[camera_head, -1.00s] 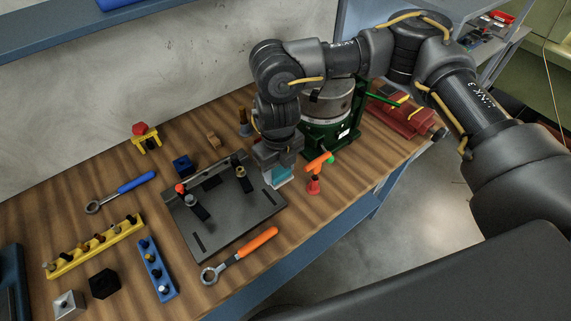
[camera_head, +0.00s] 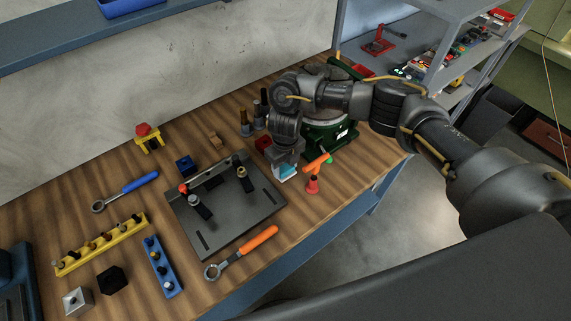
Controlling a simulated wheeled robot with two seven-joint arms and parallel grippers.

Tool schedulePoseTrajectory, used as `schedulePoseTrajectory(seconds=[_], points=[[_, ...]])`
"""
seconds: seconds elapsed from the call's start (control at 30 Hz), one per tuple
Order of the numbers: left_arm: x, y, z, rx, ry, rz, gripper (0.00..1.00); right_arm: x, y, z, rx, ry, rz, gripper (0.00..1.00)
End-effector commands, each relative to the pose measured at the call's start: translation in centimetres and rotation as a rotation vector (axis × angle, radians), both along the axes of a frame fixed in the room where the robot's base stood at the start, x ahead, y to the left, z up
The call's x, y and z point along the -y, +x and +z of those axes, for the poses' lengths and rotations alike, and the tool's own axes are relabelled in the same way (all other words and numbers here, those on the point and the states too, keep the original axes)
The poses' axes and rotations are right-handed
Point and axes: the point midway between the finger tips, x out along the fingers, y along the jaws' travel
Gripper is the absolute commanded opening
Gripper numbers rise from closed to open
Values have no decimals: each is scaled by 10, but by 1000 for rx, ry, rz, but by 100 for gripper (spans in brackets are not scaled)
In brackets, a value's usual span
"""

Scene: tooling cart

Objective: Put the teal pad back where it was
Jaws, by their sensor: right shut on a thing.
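My right gripper (camera_head: 286,165) points down just past the right edge of the dark fixture plate (camera_head: 228,221). It is shut on the teal pad (camera_head: 285,174), a small pale teal block partly hidden by the jaws. I cannot tell whether the pad touches the wood. The plate carries two black clamps, one with a red knob (camera_head: 183,189) and one with a tan tip (camera_head: 241,171). My left gripper is not in view.
An orange-handled tool (camera_head: 317,162) and a red cone-shaped piece (camera_head: 313,184) are close right of the gripper. A green machine (camera_head: 331,138) stands behind. An orange wrench (camera_head: 241,253) lies in front of the plate. A blue block (camera_head: 185,165) sits behind the plate.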

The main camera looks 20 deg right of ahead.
Motion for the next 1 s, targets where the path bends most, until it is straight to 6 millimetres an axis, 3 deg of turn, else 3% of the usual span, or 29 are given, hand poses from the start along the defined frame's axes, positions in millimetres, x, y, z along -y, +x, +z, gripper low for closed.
schedulePoseTrajectory(seconds=[0.43,0.47,0.6,1.0], points=[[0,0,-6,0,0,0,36,0,0,-8,1,-1,1,31],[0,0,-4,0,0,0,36,0,0,-6,1,-1,1,56],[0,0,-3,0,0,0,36,0,0,-6,1,-1,0,74],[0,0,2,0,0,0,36,0,1,3,4,1,2,74]])
